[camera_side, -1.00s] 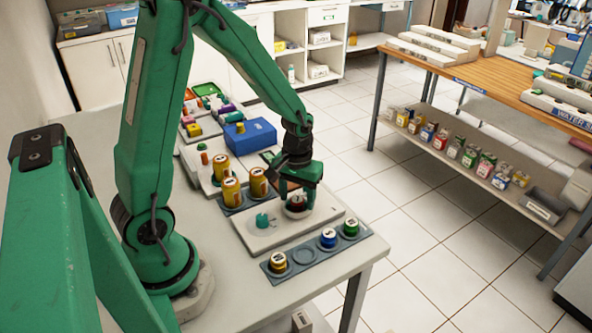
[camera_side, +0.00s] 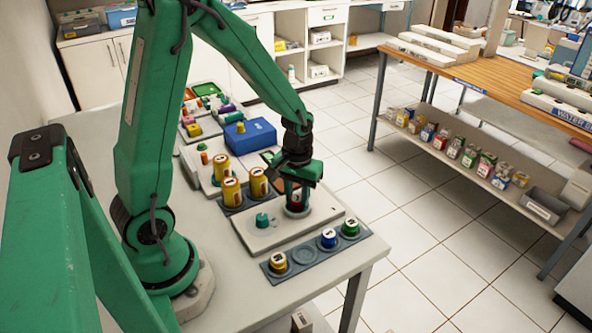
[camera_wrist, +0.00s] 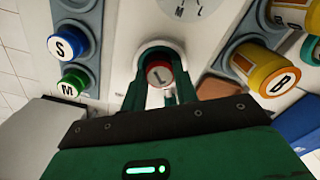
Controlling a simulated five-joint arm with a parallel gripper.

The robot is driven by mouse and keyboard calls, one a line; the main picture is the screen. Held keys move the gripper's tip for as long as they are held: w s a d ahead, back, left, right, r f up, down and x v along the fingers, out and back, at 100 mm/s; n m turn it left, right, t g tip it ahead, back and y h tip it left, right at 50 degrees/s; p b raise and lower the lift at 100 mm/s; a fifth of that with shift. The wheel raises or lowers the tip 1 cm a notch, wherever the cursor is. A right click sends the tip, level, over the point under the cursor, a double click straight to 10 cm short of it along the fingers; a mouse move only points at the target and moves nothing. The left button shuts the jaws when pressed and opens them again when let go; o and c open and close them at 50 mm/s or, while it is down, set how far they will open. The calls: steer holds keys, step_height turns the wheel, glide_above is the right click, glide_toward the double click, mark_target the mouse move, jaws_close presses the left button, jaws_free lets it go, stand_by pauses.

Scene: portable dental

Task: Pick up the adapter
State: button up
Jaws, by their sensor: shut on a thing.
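A red-topped adapter marked L (camera_wrist: 159,73) stands upright between the fingers of my gripper (camera_wrist: 160,88) in the wrist view. In the side view the red adapter (camera_side: 296,197) is partly hidden by the fingers of my gripper (camera_side: 297,192), which are shut on it from above. It stands over a round pale seat (camera_side: 297,210) on the white board (camera_side: 262,238). I cannot tell whether it is lifted off the seat.
A teal knob (camera_side: 262,220) stands on the board. A grey tray (camera_side: 338,258) in front holds yellow, blue (camera_side: 328,237) and green (camera_side: 350,228) caps and an empty ring. Yellow canisters (camera_side: 231,191) stand close left of my gripper. A blue box (camera_side: 250,135) lies behind.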

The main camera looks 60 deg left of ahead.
mark_target(298, 198)
steer(key=shift+r, duration=0.9)
step_height(298, 198, up, 2)
steer(key=s+d+r, duration=0.4)
steer(key=d+r, duration=0.3)
steer(key=d, duration=0.3)
steer(key=shift+s+d, duration=0.15)
steer(key=shift+d, duration=0.25)
steer(key=s+d+f, duration=0.1)
steer(key=s+d, duration=0.8)
steer(key=shift+s+d, duration=0.15)
steer(key=shift+d, duration=0.15)
steer(key=shift+a+f, duration=0.1)
steer(key=shift+f, duration=0.05)
